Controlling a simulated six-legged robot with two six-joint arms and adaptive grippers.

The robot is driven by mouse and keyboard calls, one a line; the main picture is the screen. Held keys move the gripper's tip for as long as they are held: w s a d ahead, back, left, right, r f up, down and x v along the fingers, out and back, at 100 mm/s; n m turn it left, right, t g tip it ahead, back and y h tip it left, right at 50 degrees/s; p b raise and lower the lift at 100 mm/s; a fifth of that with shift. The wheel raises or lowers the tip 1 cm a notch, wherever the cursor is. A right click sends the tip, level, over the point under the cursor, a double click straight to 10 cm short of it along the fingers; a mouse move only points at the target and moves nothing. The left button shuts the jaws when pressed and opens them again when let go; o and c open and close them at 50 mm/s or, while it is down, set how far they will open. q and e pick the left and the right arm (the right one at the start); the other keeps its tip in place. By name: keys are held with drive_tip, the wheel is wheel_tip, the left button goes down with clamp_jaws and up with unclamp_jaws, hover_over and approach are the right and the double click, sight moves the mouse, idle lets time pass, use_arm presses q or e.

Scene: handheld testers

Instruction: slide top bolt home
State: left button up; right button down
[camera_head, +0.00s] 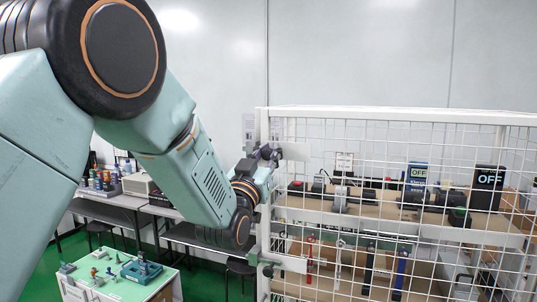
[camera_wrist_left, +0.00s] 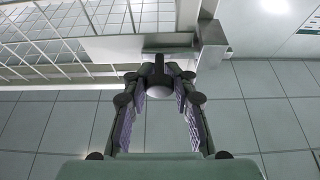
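The top bolt's dark round knob (camera_wrist_left: 159,88) shows in the left wrist view, in front of a pale plate (camera_wrist_left: 115,47) on the white mesh cage. In the head view this plate (camera_head: 294,152) sits at the cage's upper left corner post. My left gripper (camera_head: 268,154) is at that plate; it hides the knob there. In the wrist view its two fingers (camera_wrist_left: 160,86) stand on either side of the knob, apart, with narrow gaps seeming to show. Whether they touch it is hard to tell. My right gripper is in neither view.
The white mesh cage (camera_head: 400,117) fills the right side, with testers and hanging tools inside. A lower plate with a dark knob (camera_head: 268,271) is on the same post. A workbench (camera_head: 120,199) stands behind left, and a small table (camera_head: 115,285) at lower left.

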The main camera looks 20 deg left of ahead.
use_arm(q)
drive_tip(key=o, duration=0.3)
drive_tip(key=shift+s+a, duration=0.15)
drive_tip(key=shift+a, duration=0.05)
drive_tip(key=shift+o, duration=1)
drive_tip(key=shift+s+a, duration=0.1)
drive_tip(key=shift+s, duration=0.05)
drive_tip(key=shift+d+f, duration=0.15)
drive_tip(key=shift+d, duration=0.05)
drive_tip(key=v, duration=1.1)
drive_tip(key=shift+s+a, duration=0.2)
drive_tip(key=shift+s, duration=0.2)
drive_tip(key=shift+w+d+f, duration=0.15)
drive_tip(key=shift+f, duration=0.05)
